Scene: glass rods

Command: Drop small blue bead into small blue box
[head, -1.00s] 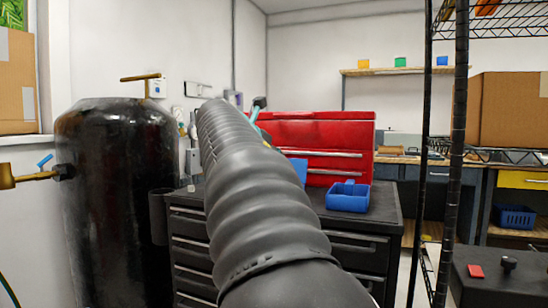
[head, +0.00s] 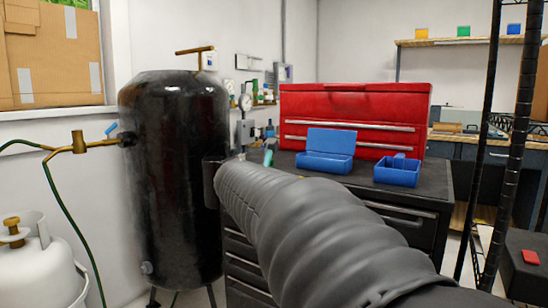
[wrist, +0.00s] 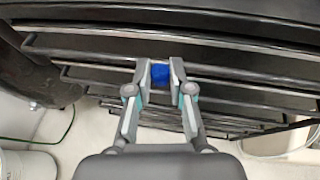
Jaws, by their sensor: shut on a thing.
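In the wrist view my gripper (wrist: 160,72) is shut on a small round blue bead (wrist: 160,73), held between the fingertips in front of the black drawer cabinet. In the head view my arm hides the bead and most or all of the gripper. Two blue boxes stand on the cabinet top: a wider one with a raised back or lid (head: 325,152), and a smaller open one with a divider (head: 398,171). Another tiny blue box (head: 513,28) sits on the far wall shelf. I cannot tell which one the task names.
A red tool chest (head: 354,105) stands behind the boxes on the black cabinet (head: 440,195). A tall black tank (head: 175,180) stands left of it. A black wire rack post (head: 520,130) is at the right. A white gas cylinder (head: 38,265) is at lower left.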

